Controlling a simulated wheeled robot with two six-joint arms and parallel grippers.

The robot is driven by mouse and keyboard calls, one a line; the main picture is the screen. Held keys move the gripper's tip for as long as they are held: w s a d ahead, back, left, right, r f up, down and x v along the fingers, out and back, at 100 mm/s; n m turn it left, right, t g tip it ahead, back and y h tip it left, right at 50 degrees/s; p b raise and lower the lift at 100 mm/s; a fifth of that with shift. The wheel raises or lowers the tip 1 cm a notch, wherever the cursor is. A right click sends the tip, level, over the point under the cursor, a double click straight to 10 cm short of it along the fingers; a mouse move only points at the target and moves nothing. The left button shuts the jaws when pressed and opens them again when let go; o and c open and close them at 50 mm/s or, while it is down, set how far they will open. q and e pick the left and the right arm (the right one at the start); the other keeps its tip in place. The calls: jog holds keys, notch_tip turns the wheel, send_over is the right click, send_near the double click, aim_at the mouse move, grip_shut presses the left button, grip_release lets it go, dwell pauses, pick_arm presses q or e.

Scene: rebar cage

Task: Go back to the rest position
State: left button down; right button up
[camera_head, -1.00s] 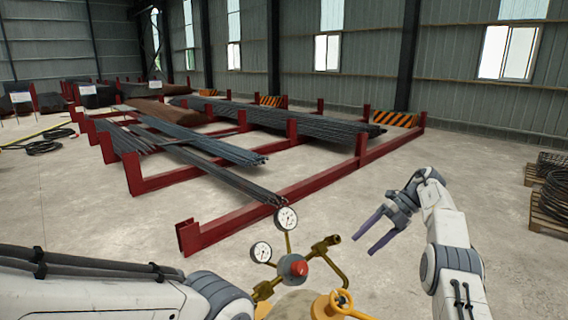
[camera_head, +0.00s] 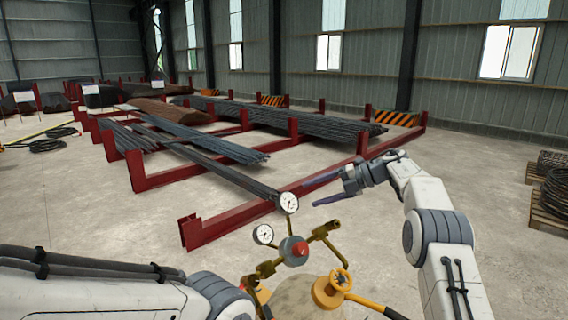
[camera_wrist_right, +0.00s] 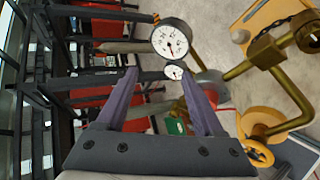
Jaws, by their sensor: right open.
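My right gripper (camera_head: 318,190) is open and empty in the head view. Its purple fingers point left, above and just right of the brass valve assembly. In the right wrist view the two fingers (camera_wrist_right: 160,98) stand apart with nothing between them, and a round gauge (camera_wrist_right: 172,38) shows beyond their tips. My left arm shows at the lower left of the head view, but its gripper is out of the picture.
The valve assembly has two white gauges (camera_head: 288,202), a red knob (camera_head: 299,249) and a yellow handwheel (camera_head: 331,290). Red racks (camera_head: 222,224) with dark rebar (camera_head: 225,148) stand behind. Wire coils (camera_head: 556,190) lie on a pallet at the right. Bare floor lies between.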

jog(key=a+r+m+t+h+b, duration=0.1)
jog(key=a+r+m+t+b, duration=0.35)
jog(key=a+m, duration=0.25)
jog(key=a+r+m+t+h+b, duration=0.1)
jog(key=a+r+m+t+b, duration=0.2)
jog(key=a+m+t, duration=0.35)
jog(key=s+d+f+m+g+h+b, duration=0.3)
jog(key=s+f+m+g+h+b, duration=0.55)
jog(key=s+f, duration=1.2)
jog(key=s+d+f+m+g, duration=0.1)
jog(key=s+f, duration=0.3)
jog(key=s, duration=0.5)
jog(key=s+d+f+m+g, duration=0.2)
jog(key=s+f, duration=0.3)
jog(key=s, duration=0.5)
jog(key=s+d+f+m+g+h, duration=0.1)
jog(key=s+d+f+m+g, duration=0.1)
jog(key=s, duration=0.7)
notch_tip(320, 180, down, 3)
jog(key=shift+s+d+r, duration=0.15)
jog(key=shift+s+d, duration=0.05)
jog(key=shift+d, duration=0.25)
